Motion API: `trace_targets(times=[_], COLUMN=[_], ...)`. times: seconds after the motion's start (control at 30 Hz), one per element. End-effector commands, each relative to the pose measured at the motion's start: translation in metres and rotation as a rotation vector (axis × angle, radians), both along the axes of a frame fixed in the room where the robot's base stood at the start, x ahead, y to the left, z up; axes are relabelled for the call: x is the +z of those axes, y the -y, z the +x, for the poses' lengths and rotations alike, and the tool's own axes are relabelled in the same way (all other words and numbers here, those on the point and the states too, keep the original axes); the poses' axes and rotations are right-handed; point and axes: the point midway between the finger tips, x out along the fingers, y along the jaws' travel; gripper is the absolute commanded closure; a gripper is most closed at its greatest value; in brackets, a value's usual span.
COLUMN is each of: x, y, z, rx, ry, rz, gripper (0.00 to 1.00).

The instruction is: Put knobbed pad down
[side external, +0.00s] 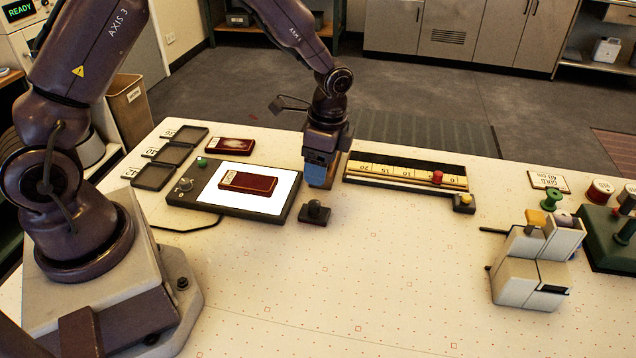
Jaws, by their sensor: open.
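The knobbed pad (314,213) is a small dark flat block with a round black knob on top. It appears to rest on the white table just off the front right corner of the light panel. My gripper (325,183) points down just behind and above the pad. Its jaws are open, with nothing seen between them. The knob stands clear of the fingers in the picture. The near finger hides part of the far one, and the exact height of the fingertips is hard to tell.
A light panel (211,194) with a dark red labelled block (249,183) is left of the pad. Another red block (229,146) and labelled trays (154,177) lie beyond. A ruler track (405,175) is behind right; a grey device (535,265) stands right. The front table is clear.

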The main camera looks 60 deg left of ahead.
Motion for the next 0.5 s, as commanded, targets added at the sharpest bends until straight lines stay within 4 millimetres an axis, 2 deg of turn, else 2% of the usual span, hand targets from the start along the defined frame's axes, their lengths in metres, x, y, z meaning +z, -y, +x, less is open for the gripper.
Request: trace_targets(times=[0.1,0.37,0.47,0.5], x=[0.016,0.031,0.053,0.067], y=[0.001,0.002,0.003,0.003], z=[0.002,0.001,-0.003,-0.007], rx=[0.001,0.009,0.050,0.078], ry=[0.003,0.009,0.047,0.070], rz=[0.000,0.003,0.012,0.016], gripper=[0.35,0.35,0.35,0.35])
